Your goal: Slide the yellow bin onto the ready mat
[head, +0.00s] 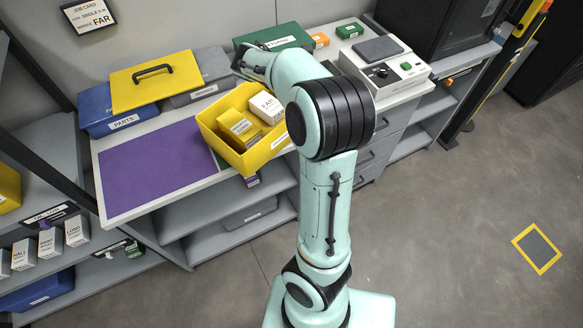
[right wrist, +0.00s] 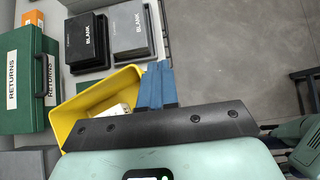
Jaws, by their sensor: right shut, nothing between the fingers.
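The yellow bin (head: 243,158) stands on the white bench, just right of the flat purple mat (head: 155,168). I read no "ready" label on that mat. The bin holds several yellow boxes (head: 240,128) and a white box marked FAR (head: 266,107). In the right wrist view the bin (right wrist: 75,108) is partly hidden behind my gripper's body. My right gripper (right wrist: 156,70) is shut and empty, its blue fingers at the bin's edge; I cannot tell if they touch it. My arm hides this gripper in the head view. My left gripper is not seen.
The purple mat's surface is clear. Behind it are a blue PARTS case (head: 108,112) with a yellow lid (head: 155,80) and a grey case (head: 200,90). A green RETURNS case (right wrist: 30,75) and dark BLANK boxes (right wrist: 88,40) show in the right wrist view.

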